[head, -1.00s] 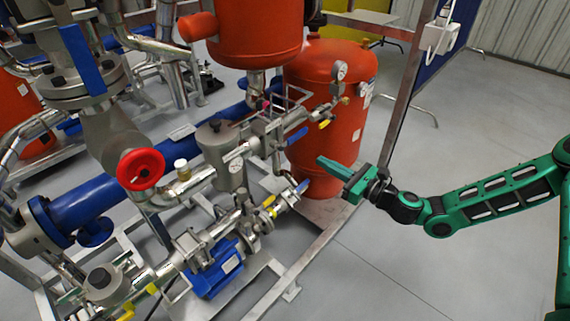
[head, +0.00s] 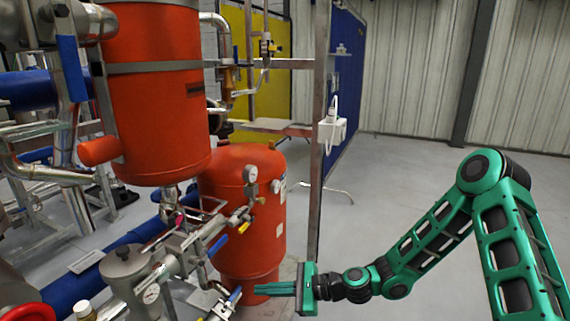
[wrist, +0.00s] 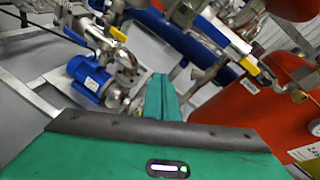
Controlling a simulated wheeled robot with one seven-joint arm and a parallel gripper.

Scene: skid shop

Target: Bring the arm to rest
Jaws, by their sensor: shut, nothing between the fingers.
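My gripper (head: 276,289) is green and points left in the head view, at the lower middle. Its fingers are together with nothing between them. In the wrist view the shut fingers (wrist: 159,98) reach up from the green palm. My arm (head: 430,235) is bent, with its elbow raised at the right and the forearm sloping down to the gripper. The fingers show in front of the foot of the orange tank (head: 240,215) in the head view. I cannot tell whether they touch anything.
An upper orange tank (head: 155,110), pipes and a gauge (head: 250,174) crowd the left. A blue motor (wrist: 90,80) shows in the wrist view. A metal post with a white box (head: 331,130) stands behind my gripper. Grey floor (head: 400,165) is open to the right.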

